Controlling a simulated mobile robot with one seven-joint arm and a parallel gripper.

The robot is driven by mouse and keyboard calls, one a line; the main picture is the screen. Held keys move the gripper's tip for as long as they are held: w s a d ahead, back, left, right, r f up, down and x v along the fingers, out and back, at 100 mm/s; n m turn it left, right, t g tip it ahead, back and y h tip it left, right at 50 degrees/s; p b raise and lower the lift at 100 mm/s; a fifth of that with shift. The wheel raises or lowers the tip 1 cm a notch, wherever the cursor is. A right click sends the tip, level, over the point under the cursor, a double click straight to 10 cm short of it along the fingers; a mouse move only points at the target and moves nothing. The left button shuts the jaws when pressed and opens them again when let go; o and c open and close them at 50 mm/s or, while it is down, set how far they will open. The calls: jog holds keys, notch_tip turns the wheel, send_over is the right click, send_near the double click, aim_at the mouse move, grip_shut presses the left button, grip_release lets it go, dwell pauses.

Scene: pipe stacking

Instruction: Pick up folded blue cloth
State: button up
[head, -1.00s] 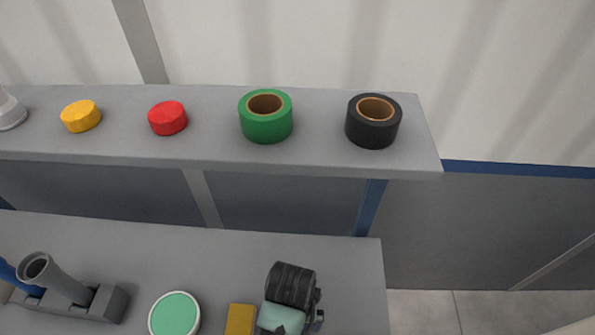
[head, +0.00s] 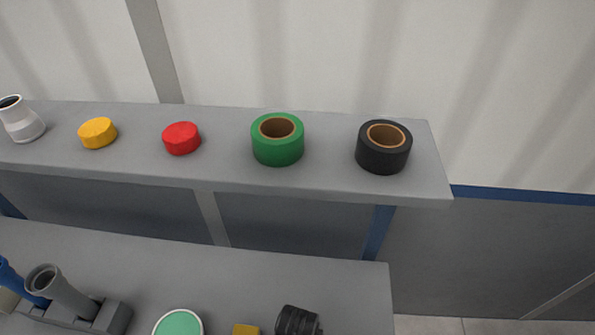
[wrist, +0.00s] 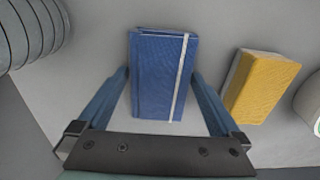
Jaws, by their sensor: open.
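The folded blue cloth (wrist: 156,82) is a book-like blue rectangle with a white stripe along its right side, in the middle of the wrist view. My gripper (wrist: 160,76) is open, with one blue finger on each side of the cloth. The cloth lies between the fingers; whether they touch it I cannot tell. I cannot make out the cloth in the head view.
A yellow block (wrist: 260,86) lies just right of the cloth. A ribbed grey object fills the upper left of the wrist view. The upper shelf (head: 330,188) holds green tape (head: 277,142), black tape (head: 383,150), red (head: 182,139) and yellow (head: 97,134) caps.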

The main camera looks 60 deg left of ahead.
jog(key=c, duration=1.1)
notch_tip(320, 180, up, 10)
